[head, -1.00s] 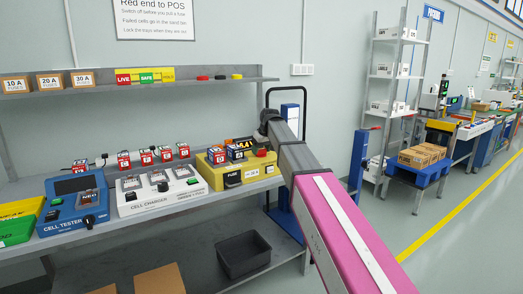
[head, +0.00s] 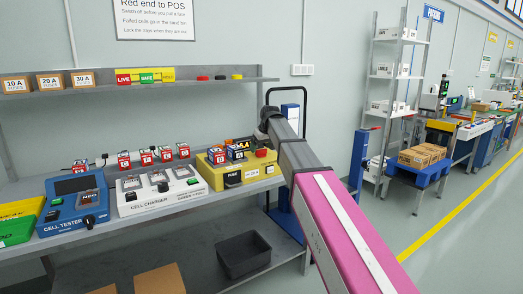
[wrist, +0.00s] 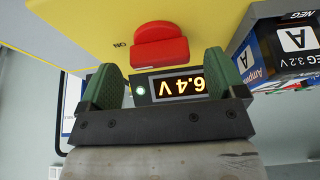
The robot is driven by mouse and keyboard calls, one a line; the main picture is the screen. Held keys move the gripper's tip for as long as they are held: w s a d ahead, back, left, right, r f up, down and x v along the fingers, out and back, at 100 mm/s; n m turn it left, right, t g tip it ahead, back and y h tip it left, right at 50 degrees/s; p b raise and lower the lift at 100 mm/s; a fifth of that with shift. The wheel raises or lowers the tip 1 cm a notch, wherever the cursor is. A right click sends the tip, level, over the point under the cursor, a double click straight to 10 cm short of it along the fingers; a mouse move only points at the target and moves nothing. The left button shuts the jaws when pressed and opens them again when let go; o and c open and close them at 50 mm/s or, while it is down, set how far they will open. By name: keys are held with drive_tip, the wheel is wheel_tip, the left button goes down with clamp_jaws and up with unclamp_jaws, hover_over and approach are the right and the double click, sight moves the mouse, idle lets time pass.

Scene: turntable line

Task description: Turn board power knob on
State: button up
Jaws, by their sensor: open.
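The yellow power board (head: 221,178) sits at the right end of the bench. Its red knob (wrist: 160,45) shows in the wrist view, with the word ON printed beside it at the left. In that view a lit display (wrist: 180,86) reads 6.4 V, upside down, and a small green light (wrist: 141,90) glows beside it. My gripper (wrist: 163,68) is open. Its green fingers stand on either side of the knob's near end, apart from it. In the head view my arm reaches over the board and hides part of it.
A blue-and-white cell (wrist: 285,55) stands close to the right finger. The white cell charger (head: 158,195) and blue cell tester (head: 65,213) are to the board's left. A dark bin (head: 243,255) sits on the lower shelf.

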drive_tip(key=v, duration=0.9)
drive_tip(key=shift+r, duration=0.15)
drive_tip(key=shift+s, duration=0.15)
